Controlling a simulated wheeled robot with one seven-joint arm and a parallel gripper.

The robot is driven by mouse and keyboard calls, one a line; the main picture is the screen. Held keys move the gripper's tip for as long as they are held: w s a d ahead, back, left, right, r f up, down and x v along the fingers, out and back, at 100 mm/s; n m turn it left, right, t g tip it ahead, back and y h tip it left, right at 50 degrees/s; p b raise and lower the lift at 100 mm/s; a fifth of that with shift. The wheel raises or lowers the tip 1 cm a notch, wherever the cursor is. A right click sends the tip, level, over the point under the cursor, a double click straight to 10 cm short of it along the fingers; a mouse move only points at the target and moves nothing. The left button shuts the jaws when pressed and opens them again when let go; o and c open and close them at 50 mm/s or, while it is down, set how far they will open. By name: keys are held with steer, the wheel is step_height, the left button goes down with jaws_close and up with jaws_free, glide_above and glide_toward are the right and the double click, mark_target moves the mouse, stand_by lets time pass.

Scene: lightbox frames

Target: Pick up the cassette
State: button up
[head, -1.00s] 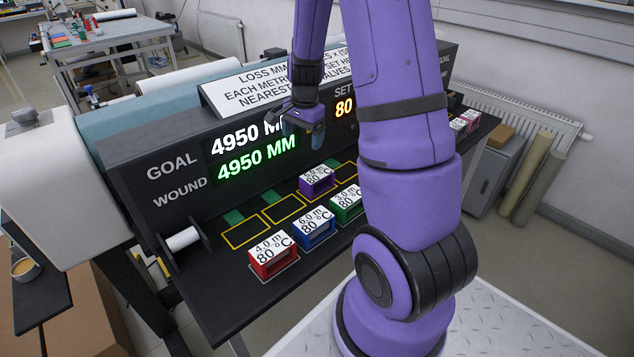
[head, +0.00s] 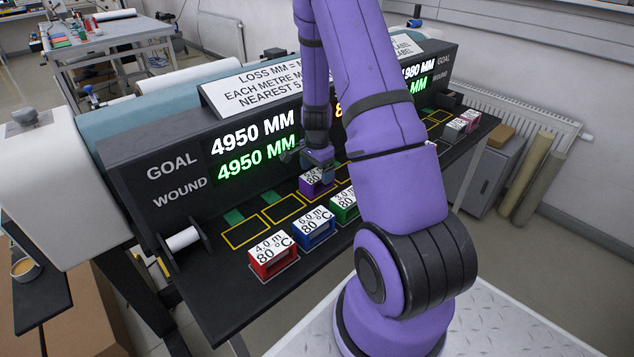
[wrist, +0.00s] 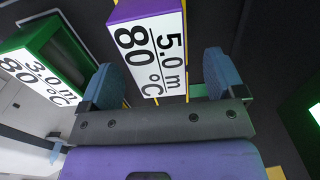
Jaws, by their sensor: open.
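Several cassettes with white labels stand on the dark bench. The purple cassette (head: 312,187), labelled 5.0 m 80 °C in the wrist view (wrist: 150,48), stands in the back row of yellow outlines. My gripper (head: 316,164) is right above it and partly hides it. In the wrist view my gripper's blue fingers (wrist: 160,80) are apart, one on each side of the purple cassette, with nothing gripped. Front row: a red cassette (head: 272,260) labelled 4.0 m, a blue cassette (head: 314,232) labelled 6.0 m, and a green cassette (head: 345,207), labelled 3.0 m in the wrist view (wrist: 45,70).
A black display panel (head: 160,215) rises behind the cassettes, reading GOAL and WOUND 4950 MM. Empty yellow outlines (head: 247,238) lie left of the purple cassette. A small white roll (head: 182,238) is at the left. Pink and grey cassettes (head: 460,128) stand at the far right end.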

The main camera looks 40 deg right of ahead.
step_height(320, 180, down, 5)
steer(key=shift+s+r, duration=0.1)
steer(key=shift+s, duration=0.05)
steer(key=shift+c, duration=0.2)
steer(key=c, duration=1.1)
